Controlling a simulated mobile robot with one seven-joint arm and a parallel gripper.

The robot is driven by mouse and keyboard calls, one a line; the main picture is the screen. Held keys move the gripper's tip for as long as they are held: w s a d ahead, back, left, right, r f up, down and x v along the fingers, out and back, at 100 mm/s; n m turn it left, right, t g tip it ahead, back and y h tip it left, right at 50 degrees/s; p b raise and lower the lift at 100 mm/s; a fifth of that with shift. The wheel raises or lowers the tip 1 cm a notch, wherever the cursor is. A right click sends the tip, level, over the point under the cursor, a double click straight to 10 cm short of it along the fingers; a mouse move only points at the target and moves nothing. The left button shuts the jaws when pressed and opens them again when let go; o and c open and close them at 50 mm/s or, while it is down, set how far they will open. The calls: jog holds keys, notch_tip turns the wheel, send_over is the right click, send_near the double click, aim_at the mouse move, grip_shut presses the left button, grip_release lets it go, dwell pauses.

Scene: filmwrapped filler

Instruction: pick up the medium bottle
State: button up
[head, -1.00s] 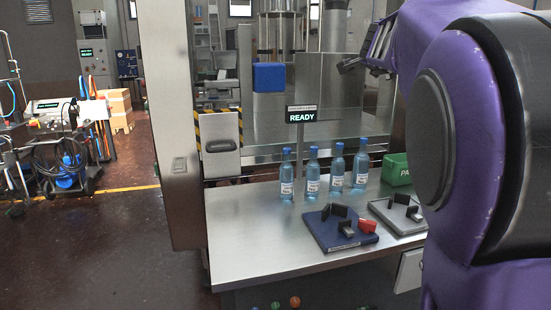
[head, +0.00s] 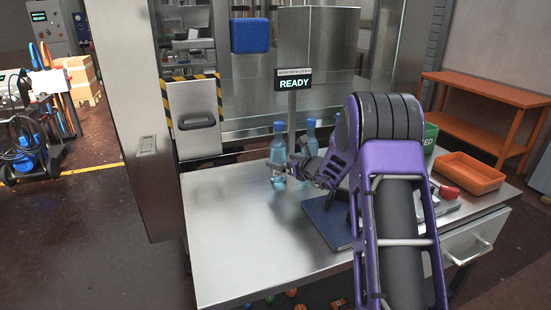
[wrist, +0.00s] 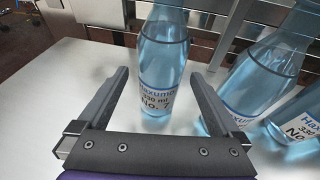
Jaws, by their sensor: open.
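Light-blue bottles with blue caps and white labels stand upright on the steel table. They look much alike in size, so I cannot tell which is the medium one. The leftmost bottle (head: 278,147) is at my gripper (head: 290,172). In the wrist view my gripper (wrist: 160,76) is open, with this bottle (wrist: 163,50) between its fingers and a gap on each side. Its label reads 330 ml, No. 7. A second bottle (wrist: 265,70) stands just right of the right finger, with a third (wrist: 302,122) partly cut off. My arm hides others in the head view.
A dark blue board (head: 327,222) lies behind my arm. A green bin (head: 431,137) and an orange tray (head: 468,173) are at the right. A READY sign (head: 294,84) stands behind the bottles. The table's front left is clear.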

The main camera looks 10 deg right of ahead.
aim_at(274, 156)
jog(key=x, duration=0.6)
jog(key=shift+w+r, duration=0.15)
jog(key=shift+w, duration=0.15)
jog(key=shift+c, duration=0.2)
jog(key=shift+r, duration=0.1)
grip_shut()
